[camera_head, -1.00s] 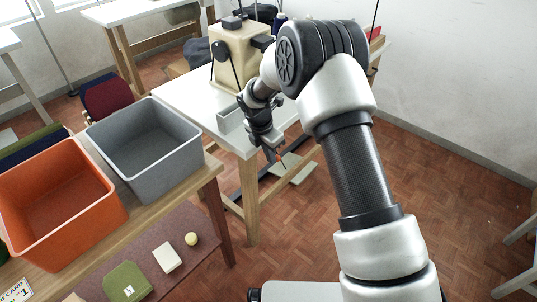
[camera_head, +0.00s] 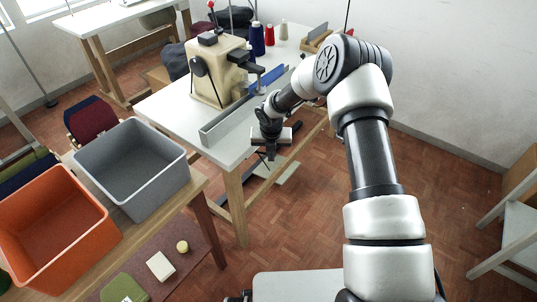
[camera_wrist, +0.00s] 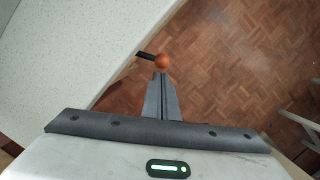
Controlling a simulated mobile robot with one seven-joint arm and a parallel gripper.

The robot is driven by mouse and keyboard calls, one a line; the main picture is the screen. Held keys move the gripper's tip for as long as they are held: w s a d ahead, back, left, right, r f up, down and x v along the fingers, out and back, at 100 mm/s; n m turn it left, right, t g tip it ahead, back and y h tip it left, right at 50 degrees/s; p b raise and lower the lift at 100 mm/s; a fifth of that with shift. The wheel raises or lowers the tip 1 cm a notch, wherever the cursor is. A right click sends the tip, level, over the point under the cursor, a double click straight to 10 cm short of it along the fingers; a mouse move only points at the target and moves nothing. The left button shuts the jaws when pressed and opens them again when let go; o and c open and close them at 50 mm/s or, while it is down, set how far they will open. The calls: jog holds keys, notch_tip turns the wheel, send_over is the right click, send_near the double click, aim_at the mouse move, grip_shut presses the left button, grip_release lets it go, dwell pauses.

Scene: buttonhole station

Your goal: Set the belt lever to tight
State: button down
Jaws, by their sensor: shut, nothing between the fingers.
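In the wrist view an orange ball knob (camera_wrist: 162,62) on a short dark rod stands out past the edge of the white table; it looks like the belt lever's handle. My gripper (camera_wrist: 161,78) is shut and empty, with its fingertips right at the near side of the knob; I cannot tell whether they touch it. In the head view my gripper (camera_head: 270,157) is low beside the front edge of the sewing table, and the knob is not made out there. Any tight or loose marking is not visible.
A cream sewing machine (camera_head: 222,72) stands on the white table (camera_head: 160,105), with thread spools behind it. A grey bin (camera_head: 131,168) and an orange bin (camera_head: 52,232) stand on the bench at left.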

jog(key=shift+w+d, duration=0.15)
jog(key=shift+w, duration=0.2)
jog(key=shift+w+d+r, duration=0.1)
jog(key=shift+w, duration=0.05)
dwell(0.3)
